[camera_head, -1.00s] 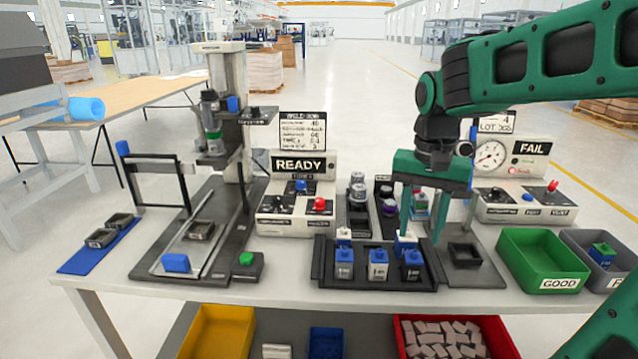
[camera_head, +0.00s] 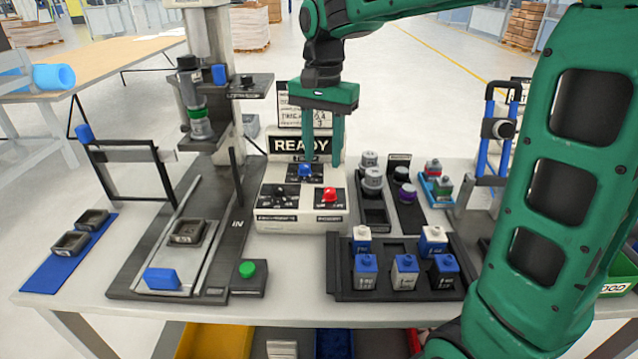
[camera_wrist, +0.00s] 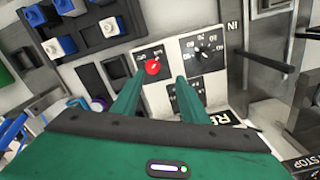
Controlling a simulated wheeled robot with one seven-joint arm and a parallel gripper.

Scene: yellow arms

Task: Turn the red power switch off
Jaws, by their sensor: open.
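The red power switch (camera_head: 330,195) sits on the right of the white control box (camera_head: 300,212), under the READY sign (camera_head: 301,146). Its black plate and red knob also show in the wrist view (camera_wrist: 152,67). A blue knob (camera_head: 305,170) and a black knob (camera_head: 279,190) sit on the same box. My gripper (camera_head: 322,181) is open and empty, fingers pointing down over the box. In the wrist view its two green fingers (camera_wrist: 156,92) stand apart, with the red knob between or near their tips. I cannot tell whether a finger touches it.
A black tray (camera_head: 345,285) of blue and white blocks stands right of the box. A press (camera_head: 200,125) with a dark fixture stands left, with a green button (camera_head: 248,268) at its front. Dark racks (camera_head: 376,216) with small round parts stand close on the right.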

